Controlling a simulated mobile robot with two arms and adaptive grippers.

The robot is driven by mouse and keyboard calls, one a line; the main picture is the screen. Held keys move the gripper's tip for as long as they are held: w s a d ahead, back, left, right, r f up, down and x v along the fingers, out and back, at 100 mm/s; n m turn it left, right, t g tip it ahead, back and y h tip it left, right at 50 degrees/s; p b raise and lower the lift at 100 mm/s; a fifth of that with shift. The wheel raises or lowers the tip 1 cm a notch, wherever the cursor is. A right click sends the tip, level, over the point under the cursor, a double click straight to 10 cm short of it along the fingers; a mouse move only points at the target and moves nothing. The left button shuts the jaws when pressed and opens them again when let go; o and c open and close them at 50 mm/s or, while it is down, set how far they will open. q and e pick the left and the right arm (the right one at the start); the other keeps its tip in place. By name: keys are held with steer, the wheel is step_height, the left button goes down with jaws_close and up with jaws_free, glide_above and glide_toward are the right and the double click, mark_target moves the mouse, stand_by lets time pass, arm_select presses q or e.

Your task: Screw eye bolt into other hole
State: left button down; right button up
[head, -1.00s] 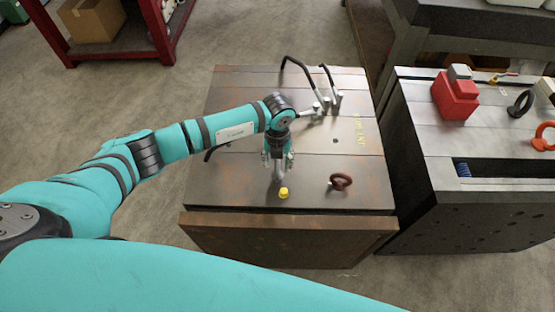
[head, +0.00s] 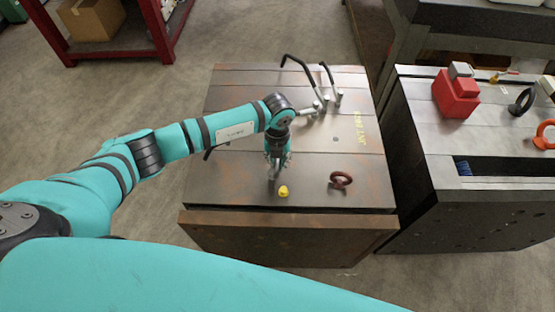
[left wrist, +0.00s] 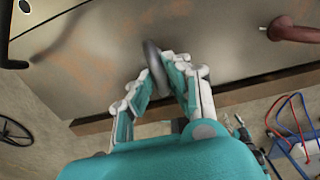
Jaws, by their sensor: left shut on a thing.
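My left gripper (head: 276,168) points down over the front part of the steel mould base (head: 240,180). It is shut on a grey eye bolt, whose ring shows between the fingers in the left wrist view (left wrist: 155,66). The gripper hides most of the bolt, and I cannot tell whether its thread is in a hole. My right gripper is not in view.
A small yellow piece (head: 283,191) sits just in front of my left gripper. Black bent handles (head: 300,70) stand at the back. A second block (head: 420,130) on the right carries a red item (head: 456,92) and loose rings. A red rack (head: 110,50) stands behind.

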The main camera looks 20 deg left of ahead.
arm_select(q)
steer(key=shift+r+p, duration=1.85)
steer(key=shift+r, duration=0.75)
